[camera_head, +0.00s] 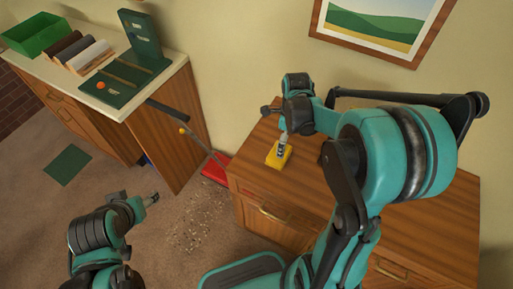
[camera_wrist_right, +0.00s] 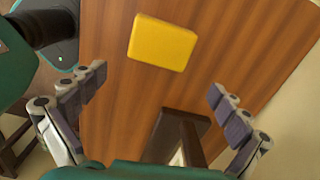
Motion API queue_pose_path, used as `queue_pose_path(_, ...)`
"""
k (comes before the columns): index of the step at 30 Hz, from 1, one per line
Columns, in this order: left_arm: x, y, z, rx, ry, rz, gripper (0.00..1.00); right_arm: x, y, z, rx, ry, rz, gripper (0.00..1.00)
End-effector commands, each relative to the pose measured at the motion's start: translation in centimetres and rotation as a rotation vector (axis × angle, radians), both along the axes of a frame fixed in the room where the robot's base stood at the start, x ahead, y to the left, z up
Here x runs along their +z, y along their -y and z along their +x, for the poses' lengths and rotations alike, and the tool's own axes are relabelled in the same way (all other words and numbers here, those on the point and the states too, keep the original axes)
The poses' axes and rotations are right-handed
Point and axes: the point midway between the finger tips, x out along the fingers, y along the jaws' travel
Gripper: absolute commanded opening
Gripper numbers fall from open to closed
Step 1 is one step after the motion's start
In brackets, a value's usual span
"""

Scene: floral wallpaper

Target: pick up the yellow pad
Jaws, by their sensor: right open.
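The yellow pad (camera_head: 272,158) lies flat on the wooden cabinet top, near its left end. It also shows in the right wrist view (camera_wrist_right: 162,43), whole and uncovered, beyond the fingertips. My right gripper (camera_head: 283,146) is over the pad in the head view, hiding part of it. In the right wrist view my right gripper (camera_wrist_right: 157,83) has its fingers wide apart with nothing between them. My left gripper (camera_head: 152,199) hangs over the carpet at the lower left, away from the pad; its finger opening is too small to make out.
A counter (camera_head: 172,66) at the upper left holds a green bin (camera_head: 35,36), rolls and a dark green stand (camera_head: 140,42). A red dustpan-like thing (camera_head: 216,167) and scattered debris (camera_head: 200,225) lie on the floor between.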

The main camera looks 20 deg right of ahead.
Motion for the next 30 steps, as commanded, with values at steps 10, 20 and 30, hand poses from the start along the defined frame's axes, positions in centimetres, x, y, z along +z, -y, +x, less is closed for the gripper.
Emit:
queue_pose_path(10,-1.1,0.0,0.0,0.0,0.0,0.0,0.59,-3.4,0.5,0.3,-0.11,-0.026,0.008,1.0)
queue_pose_path(20,-3.5,0.0,0.0,0.0,0.0,0.0,0.59,-7.5,-0.6,0.8,-0.107,-0.025,0.007,1.0)
queue_pose_path(30,-3.8,0.0,0.0,0.0,0.0,0.0,0.59,-8.6,-0.5,0.7,-0.107,-0.024,0.008,1.0)
